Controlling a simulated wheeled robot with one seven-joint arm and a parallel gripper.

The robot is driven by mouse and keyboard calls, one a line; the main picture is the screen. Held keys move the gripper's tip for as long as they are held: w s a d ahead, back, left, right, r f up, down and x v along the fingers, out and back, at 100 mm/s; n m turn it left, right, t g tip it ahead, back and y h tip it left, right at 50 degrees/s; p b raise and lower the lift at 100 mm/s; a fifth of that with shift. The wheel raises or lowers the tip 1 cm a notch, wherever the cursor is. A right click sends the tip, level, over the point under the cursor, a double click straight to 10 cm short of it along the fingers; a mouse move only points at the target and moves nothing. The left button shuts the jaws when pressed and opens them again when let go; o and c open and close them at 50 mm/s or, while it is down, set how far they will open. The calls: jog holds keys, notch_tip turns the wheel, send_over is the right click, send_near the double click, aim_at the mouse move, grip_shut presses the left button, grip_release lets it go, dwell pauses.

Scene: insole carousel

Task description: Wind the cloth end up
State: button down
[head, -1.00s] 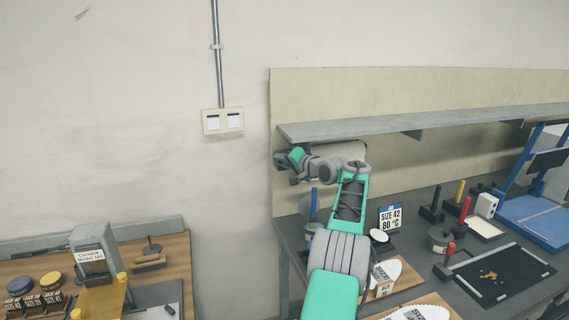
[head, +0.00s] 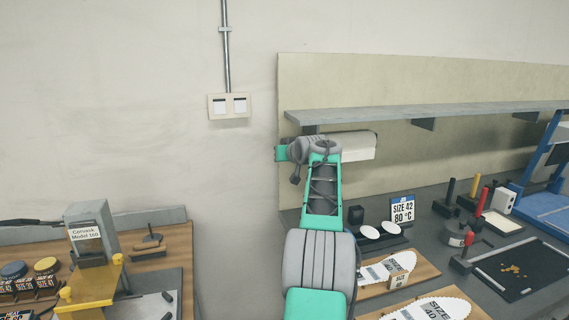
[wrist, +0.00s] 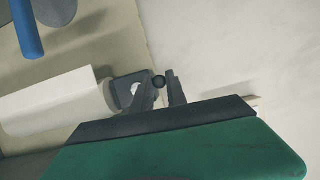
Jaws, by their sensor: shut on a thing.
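A white cloth roll (head: 350,146) is mounted lengthways under the shelf; my arm hides its left end in the head view. A paler band along its lower front may be the cloth end, but I cannot tell its edge. In the wrist view the roll (wrist: 52,106) lies left of my gripper (wrist: 160,84), with a dark end bracket (wrist: 126,91) beside it. My gripper's fingers are closed around a small dark round knob (wrist: 158,81) at that end. In the head view my fingertips are hidden behind my own wrist.
The grey shelf (head: 420,117) runs just above the roll. The bench below holds a SIZE 42 80 °C sign (head: 402,209), insole boards (head: 385,272), a black mat (head: 522,268) and a blue-framed press (head: 545,190). A blue handle (wrist: 27,28) shows at the wrist view's upper left.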

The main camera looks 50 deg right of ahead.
jog(key=shift+s+d+f+n+g+h+b, duration=0.3)
jog(key=shift+d+f+n+h+b, duration=0.6)
jog(key=shift+n+b, duration=1.25)
jog(key=shift+s+d+f+n+g+h+b, duration=0.15)
jog(key=shift+s+f+n+h+b, duration=0.3)
jog(key=shift+n+h+b, duration=1.35)
jog(key=shift+s+d+f+n+g+h+b, duration=0.2)
jog(key=shift+d+f+n+h+b, duration=0.5)
jog(key=shift+n+b, duration=1.8)
jog(key=shift+a+f+m, duration=0.1)
jog(key=shift+a+m, duration=0.1)
jog(key=shift+m, duration=0.05)
jog(key=c, duration=1.3)
grip_release()
jog(key=v, duration=0.2)
jog(key=b+v, duration=0.1)
jog(key=v, duration=0.4)
jog(key=shift+s+a+f+b, duration=0.15)
jog(key=shift+a+b, duration=0.15)
jog(key=shift+b, duration=0.05)
